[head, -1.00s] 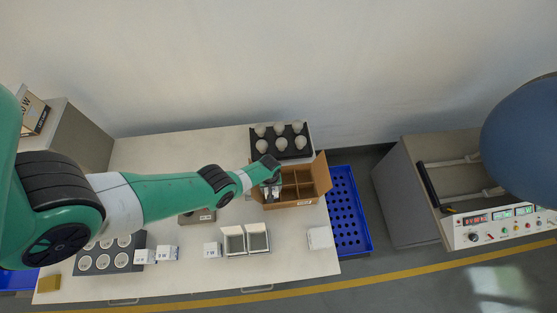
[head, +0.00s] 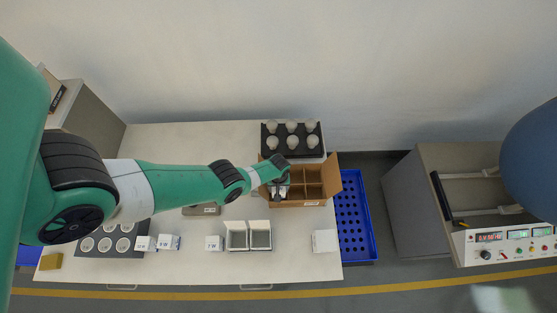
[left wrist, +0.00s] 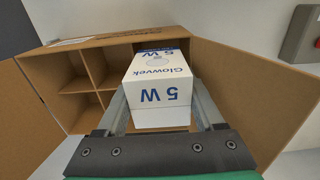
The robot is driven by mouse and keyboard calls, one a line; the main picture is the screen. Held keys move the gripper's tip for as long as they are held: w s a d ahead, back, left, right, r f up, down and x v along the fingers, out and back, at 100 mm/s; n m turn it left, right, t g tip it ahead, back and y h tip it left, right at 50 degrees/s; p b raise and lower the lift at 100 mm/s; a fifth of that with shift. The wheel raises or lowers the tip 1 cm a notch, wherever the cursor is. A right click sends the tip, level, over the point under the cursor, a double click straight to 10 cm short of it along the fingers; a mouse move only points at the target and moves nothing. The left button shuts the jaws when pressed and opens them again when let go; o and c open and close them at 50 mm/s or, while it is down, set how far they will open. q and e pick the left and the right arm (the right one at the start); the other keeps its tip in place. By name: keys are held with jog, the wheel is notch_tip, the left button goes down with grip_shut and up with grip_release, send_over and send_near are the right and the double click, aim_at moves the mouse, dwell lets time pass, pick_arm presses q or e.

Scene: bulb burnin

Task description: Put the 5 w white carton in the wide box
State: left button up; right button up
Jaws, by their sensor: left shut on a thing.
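The 5 W white carton (left wrist: 160,75) with blue print fills the space between the fingers of my left gripper (left wrist: 162,108) in the left wrist view. The wide box (left wrist: 248,100) is open brown cardboard with divided compartments. The carton is at the box's opening, in front of the compartments, and its lower end is hidden. In the head view my left gripper (head: 280,190) is over the left part of the wide box (head: 300,203), whose right compartments look empty. My right gripper is not in view.
A black rack of bulbs (head: 290,137) stands behind the box. A blue perforated crate (head: 352,215) is to its right. Small white cartons (head: 168,242) and two pale open-topped holders (head: 248,236) stand along the front of the table. A round-holed black tray (head: 112,240) is at left.

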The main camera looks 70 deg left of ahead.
pick_arm(q)
jog(key=shift+f+b, duration=1.85)
jog(key=shift+f, duration=0.25)
jog(key=o, duration=1.1)
jog(key=shift+r, duration=0.1)
jog(key=shift+o, duration=0.2)
jog(key=shift+o, duration=1.3)
